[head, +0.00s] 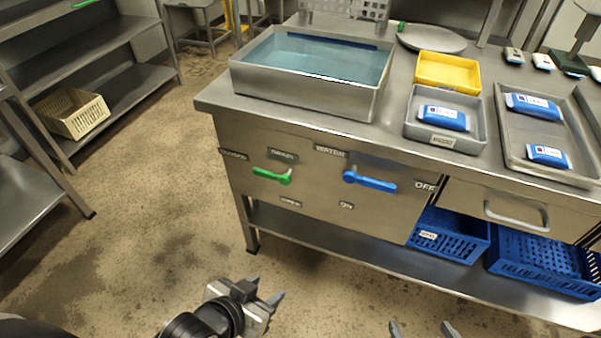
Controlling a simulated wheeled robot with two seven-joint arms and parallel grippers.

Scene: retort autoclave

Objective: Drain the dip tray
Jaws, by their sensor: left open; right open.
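The dip tray (300,92) is a steel basin at the left end of the steel bench, with blue-tinted water (320,62) in it. Below it on the bench front is a green lever (272,175), lying roughly level and pointing left towards a label that seems to read closed. Right of it is a blue lever (370,182), pointing right towards the OFF label (425,187). My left gripper (265,290) is open and empty over the floor, in front of the bench. My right gripper (421,329) is open at the bottom edge, only its fingertips showing. Both are apart from the levers.
A grey tray (411,131) with a blue pouch, a yellow tray (447,72) and a larger steel tray (515,160) with two pouches stand on the bench. A drawer handle (516,216) juts out at right. Blue crates (540,262) sit on the lower shelf. Floor at left is clear.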

